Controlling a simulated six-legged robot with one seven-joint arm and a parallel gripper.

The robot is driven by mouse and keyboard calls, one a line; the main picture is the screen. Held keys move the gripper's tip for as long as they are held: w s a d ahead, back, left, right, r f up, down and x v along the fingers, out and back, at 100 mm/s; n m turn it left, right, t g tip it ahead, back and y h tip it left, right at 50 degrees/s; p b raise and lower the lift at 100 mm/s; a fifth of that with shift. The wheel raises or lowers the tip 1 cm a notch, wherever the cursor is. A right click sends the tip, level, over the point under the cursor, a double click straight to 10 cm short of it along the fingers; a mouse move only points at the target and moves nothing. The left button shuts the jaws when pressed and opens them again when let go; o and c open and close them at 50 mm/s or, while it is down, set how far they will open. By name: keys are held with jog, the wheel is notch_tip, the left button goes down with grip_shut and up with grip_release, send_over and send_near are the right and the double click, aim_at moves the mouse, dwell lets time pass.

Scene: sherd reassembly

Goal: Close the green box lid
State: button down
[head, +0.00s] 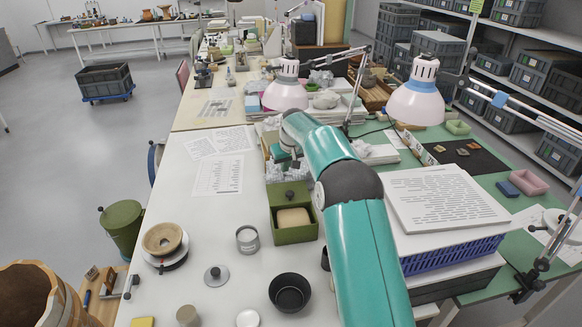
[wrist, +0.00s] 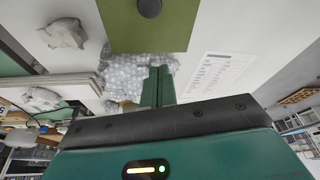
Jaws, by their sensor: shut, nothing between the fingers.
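The green box (head: 296,236) stands on the white table in the head view, with a beige block (head: 293,218) inside it. Its green lid (head: 280,187) is open, raised at the box's far side, and shows a dark round knob (head: 290,194). In the wrist view the lid (wrist: 120,25) fills the top middle, with the dark knob (wrist: 149,7) at the top edge. My gripper (head: 287,164) is beyond the lid, apart from it. Its fingers (wrist: 158,72) are together and empty in the wrist view, pointing toward the lid's side.
Bubble wrap (wrist: 125,75) lies close behind my fingers. A metal tin (head: 247,239), a black bowl (head: 290,292) and a grey knobbed lid (head: 216,275) stand near the box. A paper stack (head: 445,198) lies right of my arm. Printed sheets (head: 218,175) lie flat at left.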

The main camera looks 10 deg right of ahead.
send_over(284, 193)
jog(key=w, duration=0.2)
jog(key=f, duration=0.6)
jog(key=shift+s+a, duration=0.2)
jog(key=shift+a, duration=0.1)
jog(key=shift+w+f, duration=0.15)
jog(key=shift+f, duration=0.2)
jog(key=shift+s+d, duration=0.2)
jog(key=shift+s+r, duration=0.15)
jog(key=shift+s, duration=0.35)
jog(key=shift+s+d+f, duration=0.2)
jog(key=shift+s+d, duration=0.05)
jog(key=shift+s, duration=0.2)
jog(key=shift+s+d, duration=0.15)
jog(key=shift+s, duration=0.5)
jog(key=shift+r, duration=0.1)
jog(key=shift+s, duration=0.1)
